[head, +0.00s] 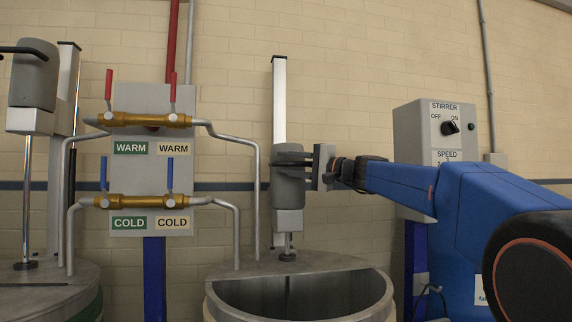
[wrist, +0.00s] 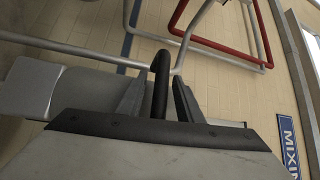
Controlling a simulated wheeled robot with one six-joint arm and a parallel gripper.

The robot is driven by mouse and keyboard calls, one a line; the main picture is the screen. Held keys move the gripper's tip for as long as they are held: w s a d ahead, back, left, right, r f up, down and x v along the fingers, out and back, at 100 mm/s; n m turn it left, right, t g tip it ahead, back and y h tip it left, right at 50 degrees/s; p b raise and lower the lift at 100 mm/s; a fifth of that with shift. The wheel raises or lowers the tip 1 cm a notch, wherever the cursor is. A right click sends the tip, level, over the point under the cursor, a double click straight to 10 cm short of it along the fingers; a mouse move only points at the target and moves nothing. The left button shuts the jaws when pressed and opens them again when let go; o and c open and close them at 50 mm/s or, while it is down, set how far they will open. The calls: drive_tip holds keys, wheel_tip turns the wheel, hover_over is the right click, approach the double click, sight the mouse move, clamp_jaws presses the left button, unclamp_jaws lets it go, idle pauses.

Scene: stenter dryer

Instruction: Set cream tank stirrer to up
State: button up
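The cream tank (head: 221,306) stands at the bottom centre in the head view, with an open half in its top. Its stirrer, a grey motor block (head: 289,190), sits low on a pale upright post (head: 279,95), with a short shaft below it reaching down to the tank top. My gripper (head: 304,167) is at the block's right side in the head view. In the wrist view, the stirrer's black bent handle (wrist: 160,85) stands between my gripper's two fingers (wrist: 161,100). The fingers are apart, with a narrow gap seen beside the handle. The handle is mostly hidden in the head view.
A second stirrer (head: 33,80) stands high over another tank (head: 45,285) at left. Between them are WARM and COLD valves (head: 150,119) with pipes. A control box (head: 435,125) with a STIRRER knob (head: 450,127) is at right, behind my arm.

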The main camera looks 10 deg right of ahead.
drive_tip(key=shift+w+a, duration=0.15)
drive_tip(key=shift+w, duration=0.05)
clamp_jaws()
